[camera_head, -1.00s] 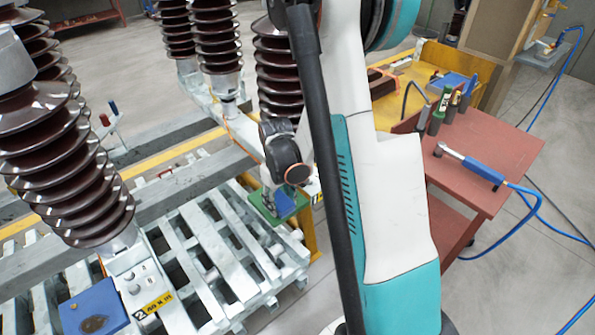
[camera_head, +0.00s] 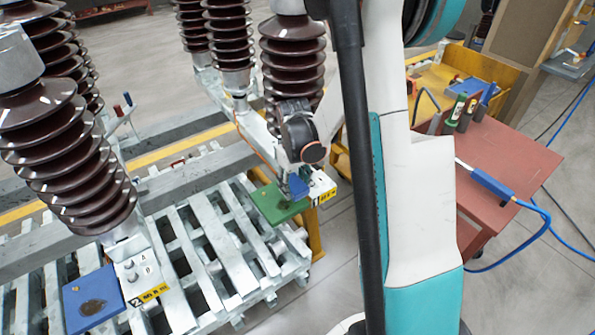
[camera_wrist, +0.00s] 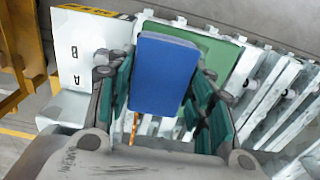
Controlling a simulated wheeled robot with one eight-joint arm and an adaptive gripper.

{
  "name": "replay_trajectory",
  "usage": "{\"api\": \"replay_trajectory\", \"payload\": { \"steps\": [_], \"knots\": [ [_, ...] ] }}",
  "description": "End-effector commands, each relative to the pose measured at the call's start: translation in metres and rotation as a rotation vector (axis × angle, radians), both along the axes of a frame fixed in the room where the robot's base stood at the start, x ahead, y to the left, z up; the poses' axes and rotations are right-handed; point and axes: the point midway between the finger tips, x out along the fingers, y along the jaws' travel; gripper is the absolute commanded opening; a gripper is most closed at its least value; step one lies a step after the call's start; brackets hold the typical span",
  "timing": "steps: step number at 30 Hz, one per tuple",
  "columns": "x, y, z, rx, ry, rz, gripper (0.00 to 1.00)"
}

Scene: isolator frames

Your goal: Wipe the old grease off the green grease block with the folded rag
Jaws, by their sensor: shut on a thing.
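The green grease block (camera_head: 268,208) lies flat at the end of the silver frame, beside a white box labelled 1 (camera_head: 321,190). It also shows behind the rag in the wrist view (camera_wrist: 218,54). A small dark mark seems to show on its top. My gripper (camera_head: 296,178) is shut on the folded blue rag (camera_wrist: 166,72), held between its green-padded fingers in the wrist view. In the head view the rag (camera_head: 299,187) is at the block's right end. I cannot tell whether it touches the block. The rag and fingers hide part of the block.
A blue block (camera_head: 85,304) with a dark brown patch sits front left beside a box labelled 2 (camera_head: 148,284). Tall brown ribbed insulators (camera_head: 75,150) stand left and behind my gripper. A red table (camera_head: 500,165) with bottles and a blue-handled tool is at right.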

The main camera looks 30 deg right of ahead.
Motion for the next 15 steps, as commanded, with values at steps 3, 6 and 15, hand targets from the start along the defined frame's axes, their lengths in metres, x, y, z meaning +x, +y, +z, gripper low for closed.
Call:
{"api": "replay_trajectory", "payload": {
  "steps": [3,6,15],
  "knots": [
    [0.002,0.002,0.014,0.0,0.0,0.001,0.29],
    [0.004,0.003,0.023,0.0,0.0,0.001,0.29],
    [0.009,0.006,0.04,0.0,0.0,0.001,0.29]
  ]
}}
